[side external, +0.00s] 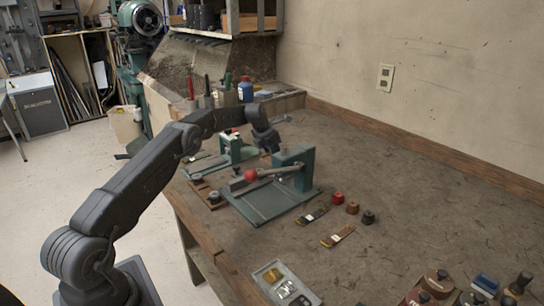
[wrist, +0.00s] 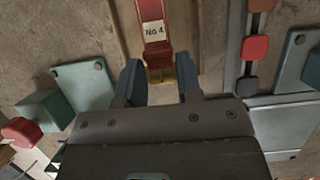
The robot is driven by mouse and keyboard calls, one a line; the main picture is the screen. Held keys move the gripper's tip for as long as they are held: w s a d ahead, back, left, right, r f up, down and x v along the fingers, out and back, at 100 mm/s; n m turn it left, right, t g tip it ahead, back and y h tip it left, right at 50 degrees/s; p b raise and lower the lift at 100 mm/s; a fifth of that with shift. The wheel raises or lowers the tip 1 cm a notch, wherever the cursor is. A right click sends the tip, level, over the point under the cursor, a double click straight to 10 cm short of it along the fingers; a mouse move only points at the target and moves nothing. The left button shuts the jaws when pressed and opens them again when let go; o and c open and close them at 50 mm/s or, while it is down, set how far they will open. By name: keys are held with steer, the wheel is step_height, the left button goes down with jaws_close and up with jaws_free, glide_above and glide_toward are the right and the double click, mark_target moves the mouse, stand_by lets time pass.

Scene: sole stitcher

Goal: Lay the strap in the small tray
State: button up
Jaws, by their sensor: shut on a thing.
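My gripper (wrist: 160,82) is shut on the brass end of a red strap (wrist: 154,28) that carries a white "No 4" label. The strap runs away from the fingers towards the top of the wrist view. In the side view my gripper (side external: 270,148) is over the bench beside the green stitchers, and I cannot make out the strap there. Two other short strips, one dark (side external: 312,215) and one brown (side external: 338,236), lie on the bench.
A green lever stitcher (side external: 294,168) with a red knob stands close to my gripper, with another green device (side external: 232,148) behind it. Red (side external: 337,198), brown and black spools stand to the right. Bottles and jars (side external: 438,283) crowd the front right.

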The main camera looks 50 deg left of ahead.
steer(key=shift+f, duration=1.25)
steer(key=shift+f, duration=0.25)
